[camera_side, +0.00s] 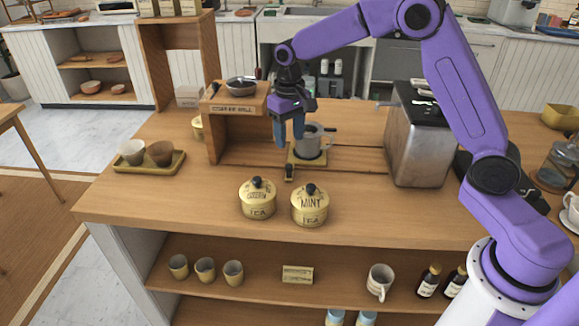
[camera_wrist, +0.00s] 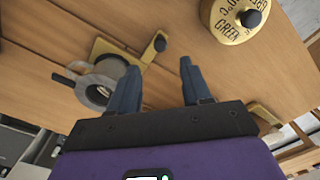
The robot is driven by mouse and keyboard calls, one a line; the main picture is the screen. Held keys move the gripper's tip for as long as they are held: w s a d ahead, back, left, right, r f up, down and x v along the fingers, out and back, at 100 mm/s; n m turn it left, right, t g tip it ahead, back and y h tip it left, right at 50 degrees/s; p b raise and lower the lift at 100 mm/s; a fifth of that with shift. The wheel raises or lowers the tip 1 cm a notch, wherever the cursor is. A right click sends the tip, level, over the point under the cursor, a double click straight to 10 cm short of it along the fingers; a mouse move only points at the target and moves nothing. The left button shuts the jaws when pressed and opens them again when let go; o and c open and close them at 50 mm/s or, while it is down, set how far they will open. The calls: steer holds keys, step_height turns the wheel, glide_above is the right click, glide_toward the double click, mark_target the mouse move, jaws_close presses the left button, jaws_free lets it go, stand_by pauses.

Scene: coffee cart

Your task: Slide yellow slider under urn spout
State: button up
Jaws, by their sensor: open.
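The yellow slider (camera_side: 294,159) is a flat brass-coloured plate with a dark-knobbed handle at its front, lying in a wooden track on the counter. A grey metal cup (camera_side: 311,141) stands on it. In the wrist view the slider (camera_wrist: 103,48) and cup (camera_wrist: 99,84) are at the left, partly behind a finger. The urn (camera_side: 415,135) is the steel box at the track's right, with a small spout (camera_side: 382,103) on its left side. The slider is left of the urn. My gripper (camera_side: 289,140) is open and empty, above the slider's handle area; in the wrist view its fingers (camera_wrist: 157,75) point towards the counter.
Two yellow tea tins (camera_side: 257,199) (camera_side: 310,206) stand in front of the track. A wooden mill stand (camera_side: 215,140) rises at the left, with a tray (camera_side: 175,166) of two cups beyond it. The track between slider and urn looks clear.

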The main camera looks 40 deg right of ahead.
mark_target(290, 166)
step_height(290, 166, down, 10)
steer(key=shift+f, duration=0.2)
stand_by(0.3)
jaws_close()
